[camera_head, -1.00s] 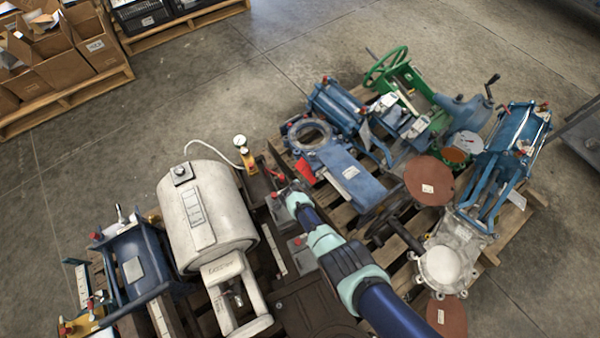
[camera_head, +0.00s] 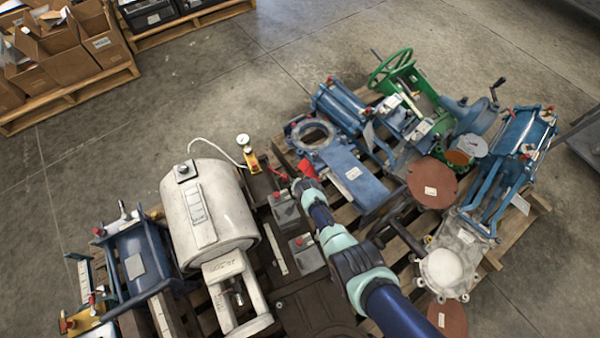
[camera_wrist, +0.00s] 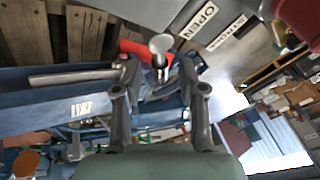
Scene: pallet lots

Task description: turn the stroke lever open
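In the wrist view, a red lever (camera_wrist: 133,48) with a round silver knob (camera_wrist: 160,43) stands just beyond my gripper (camera_wrist: 158,70). My two fingers are spread, with the knob's stem showing in the gap between their tips. I cannot tell whether either finger touches it. White labels reading OPEN (camera_wrist: 203,19) and apparently STROKE (camera_wrist: 229,32) lie on the grey plate right of the knob. In the head view, my gripper (camera_head: 302,184) is beside the red part (camera_head: 308,171) at the left end of the blue flat valve (camera_head: 352,175); its fingers are not clear there.
A white cylinder unit (camera_head: 207,213) stands left of my arm. Grey boxes (camera_head: 284,208) with red tops lie close by. A brown disc (camera_head: 431,183) and a green handwheel (camera_head: 389,68) are to the right. Open floor lies beyond the pallets.

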